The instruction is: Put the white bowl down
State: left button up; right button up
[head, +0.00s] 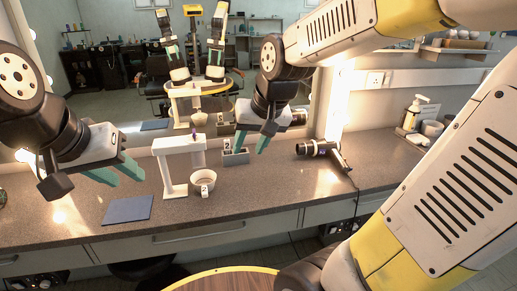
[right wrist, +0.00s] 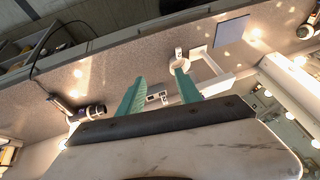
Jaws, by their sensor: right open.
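The white bowl (head: 203,182) sits upright on the grey counter, beside and partly under the arm of a white stand (head: 170,150). A small dark-marked tag shows on its front. In the right wrist view the bowl (right wrist: 180,62) lies just beyond one fingertip, which partly covers it. My right gripper (head: 252,142) is open and empty, above the counter to the right of and behind the bowl; its green fingers (right wrist: 160,76) are apart with counter between them. My left gripper (head: 119,171) has its two green fingers apart and empty, left of the stand.
A blue mat (head: 128,209) lies flat near the counter's front edge. A mirror behind reflects my arms. A pump bottle (head: 413,113) is at the far right.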

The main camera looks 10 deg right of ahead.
jog(key=s+d+r+t, duration=0.1)
jog(key=s+d+r, duration=0.1)
jog(key=s, duration=0.7)
jog(key=shift+s+d+r+n, duration=0.25)
jog(key=shift+s+r+n, duration=0.15)
